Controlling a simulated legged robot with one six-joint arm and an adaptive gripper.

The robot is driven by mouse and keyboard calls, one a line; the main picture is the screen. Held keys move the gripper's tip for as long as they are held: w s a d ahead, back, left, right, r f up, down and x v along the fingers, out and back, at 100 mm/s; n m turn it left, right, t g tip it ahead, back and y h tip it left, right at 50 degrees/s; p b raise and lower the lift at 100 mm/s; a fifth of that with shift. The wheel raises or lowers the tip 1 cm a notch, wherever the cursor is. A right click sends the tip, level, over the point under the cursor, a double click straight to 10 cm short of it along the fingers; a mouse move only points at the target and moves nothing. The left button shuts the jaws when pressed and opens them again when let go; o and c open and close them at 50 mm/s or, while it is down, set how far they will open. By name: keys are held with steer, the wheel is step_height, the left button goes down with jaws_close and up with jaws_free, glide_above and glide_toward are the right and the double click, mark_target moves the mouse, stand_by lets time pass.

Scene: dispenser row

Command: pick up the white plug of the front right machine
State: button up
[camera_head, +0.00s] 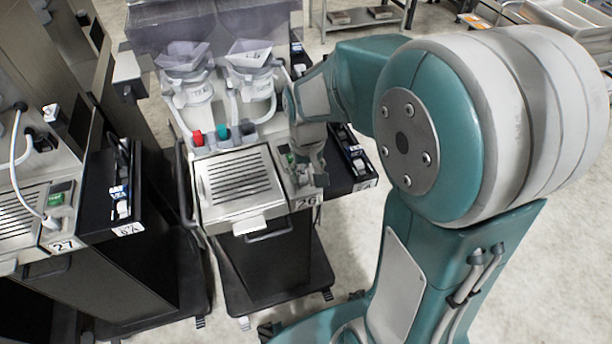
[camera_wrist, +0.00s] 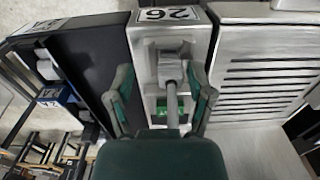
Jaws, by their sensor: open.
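The front right machine (camera_head: 238,208), labelled 26, stands in the middle of the head view with its slotted metal tray facing up. In the wrist view its narrow metal side panel (camera_wrist: 144,42) carries the 26 label. The white plug (camera_wrist: 172,66) sits on this panel, with a pale cable running from it toward my gripper. My gripper (camera_wrist: 160,76) is open, one finger on each side of the plug and cable, with gaps visible on both sides. In the head view my gripper (camera_head: 309,170) hangs over the right edge of the machine, and I cannot make out the plug clearly there.
Another machine (camera_head: 30,215), labelled 27, stands at the left with its own white cable. A black side tray (camera_head: 352,165) juts out right of machine 26. Clear containers (camera_head: 185,88) rise behind the slotted tray. Open floor (camera_head: 350,240) lies to the right.

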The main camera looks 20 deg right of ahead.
mark_target(305, 174)
steer(key=shift+a, duration=0.35)
steer(key=c, duration=0.6)
steer(key=shift+a, duration=0.25)
steer(key=c, duration=0.3)
steer(key=shift+a, duration=0.1)
steer(key=shift+c, duration=0.2)
steer(key=shift+d+r, duration=0.1)
steer(key=shift+d, duration=0.15)
steer(key=shift+r, duration=0.25)
steer(key=r, duration=0.3)
steer(key=shift+s+d+r, duration=0.1)
steer(key=shift+s+r, duration=0.1)
steer(key=shift+s, duration=0.1)
steer(key=s+d+r, duration=0.6)
steer(key=s+r, duration=0.3)
steer(key=s, duration=0.3)
steer(key=shift+d, duration=0.15)
